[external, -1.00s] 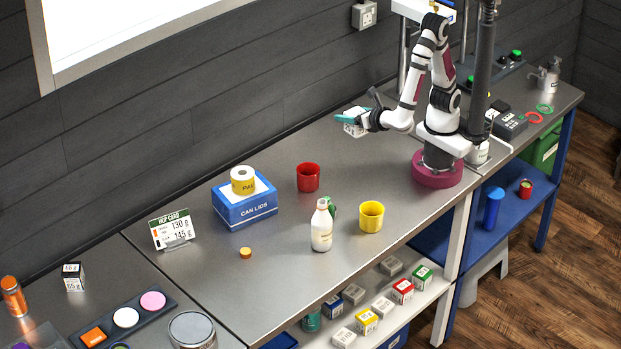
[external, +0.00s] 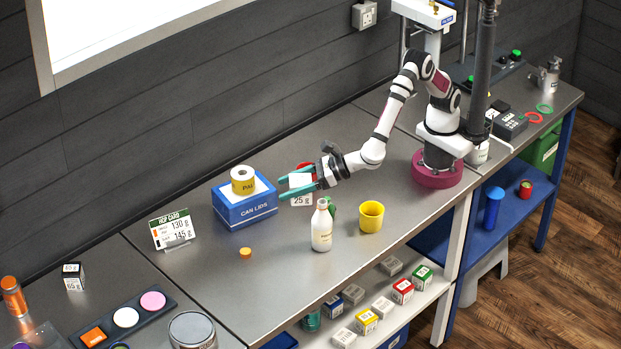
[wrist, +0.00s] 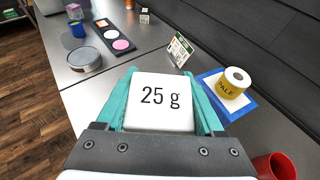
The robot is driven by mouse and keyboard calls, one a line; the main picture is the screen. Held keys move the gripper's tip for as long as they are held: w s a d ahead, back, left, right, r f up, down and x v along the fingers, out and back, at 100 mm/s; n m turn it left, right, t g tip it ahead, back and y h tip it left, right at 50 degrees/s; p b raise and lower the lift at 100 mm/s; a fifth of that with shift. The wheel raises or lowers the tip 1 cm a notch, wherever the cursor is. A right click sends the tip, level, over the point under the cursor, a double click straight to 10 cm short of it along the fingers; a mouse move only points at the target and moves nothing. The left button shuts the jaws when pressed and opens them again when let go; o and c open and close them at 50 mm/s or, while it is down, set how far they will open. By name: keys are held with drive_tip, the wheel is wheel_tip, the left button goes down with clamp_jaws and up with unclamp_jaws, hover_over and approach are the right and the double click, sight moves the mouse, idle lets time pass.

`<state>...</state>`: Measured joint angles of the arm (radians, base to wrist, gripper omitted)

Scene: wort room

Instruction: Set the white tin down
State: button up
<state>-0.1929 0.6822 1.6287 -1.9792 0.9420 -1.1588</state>
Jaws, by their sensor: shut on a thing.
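The white tin (external: 301,198), marked "25 g", is between the teal fingers of my gripper (external: 288,187). In the wrist view, the tin (wrist: 160,101) fills the space between the two fingers, with its label facing the camera. My gripper is shut on it. In the external view, the tin and fingers are in front of the red cup (external: 299,175) and hide most of it. They are to the right of the blue can lids box (external: 248,210). How high the tin is above the metal bench (external: 205,270) is hard to tell.
A white bottle (external: 321,232) and a yellow cup (external: 371,217) stand nearer the bench's front edge. A roll of tape (external: 243,180) sits on the box. A small orange cap (external: 245,253) and a hop card sign (external: 172,229) are to the left, with bare bench between.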

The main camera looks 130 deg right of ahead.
drive_tip(key=w+a+n+t+y, duration=0.2)
drive_tip(key=w+a+n+y, duration=0.15)
drive_tip(key=w+a, duration=0.35)
drive_tip(key=f, duration=0.6)
drive_tip(key=d+f, duration=0.1)
drive_tip(key=f, duration=1.3)
drive_tip(key=shift+w+d+f, duration=0.15)
drive_tip(key=shift+w, duration=0.05)
drive_tip(key=o, duration=1.5)
drive_tip(key=v, duration=1.2)
